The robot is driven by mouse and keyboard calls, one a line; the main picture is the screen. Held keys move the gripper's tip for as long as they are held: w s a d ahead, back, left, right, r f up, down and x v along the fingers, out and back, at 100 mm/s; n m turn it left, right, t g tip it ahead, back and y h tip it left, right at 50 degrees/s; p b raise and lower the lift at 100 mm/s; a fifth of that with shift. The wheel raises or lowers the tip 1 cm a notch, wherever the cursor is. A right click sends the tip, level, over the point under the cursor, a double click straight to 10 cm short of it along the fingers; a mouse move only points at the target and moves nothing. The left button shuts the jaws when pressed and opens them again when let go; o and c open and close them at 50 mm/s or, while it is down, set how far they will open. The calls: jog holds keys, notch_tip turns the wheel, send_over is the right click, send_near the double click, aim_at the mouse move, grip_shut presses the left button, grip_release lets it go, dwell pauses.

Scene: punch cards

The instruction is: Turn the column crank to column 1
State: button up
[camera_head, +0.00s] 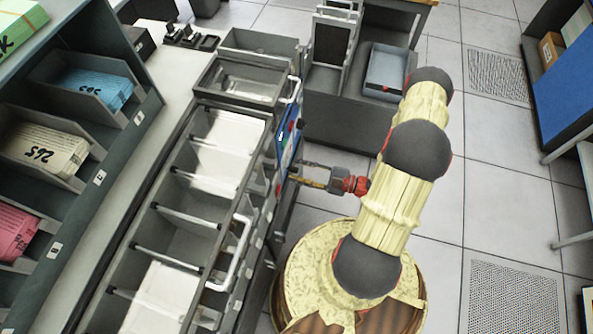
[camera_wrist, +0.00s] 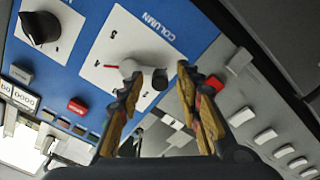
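The plate sits on a blue panel (camera_wrist: 205,30), which also shows edge-on in the head view (camera_head: 289,135). In the wrist view, my gripper (camera_wrist: 160,74) is open, with one fingertip on each side of the knob. I cannot tell whether either finger touches it. In the head view, my gripper (camera_head: 300,174) is at the panel's face, its tips partly hidden.
A second, black knob (camera_wrist: 40,27) and a red button (camera_wrist: 78,106) are on the same panel. A row of pale keys (camera_wrist: 265,136) lies at the right. Card trays (camera_head: 190,210) run behind the panel, with a card rack (camera_head: 95,150) at left. Open floor (camera_head: 490,200) lies at right.

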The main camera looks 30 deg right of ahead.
jog(key=shift+w+a, duration=0.35)
jog(key=c, duration=0.3)
grip_shut()
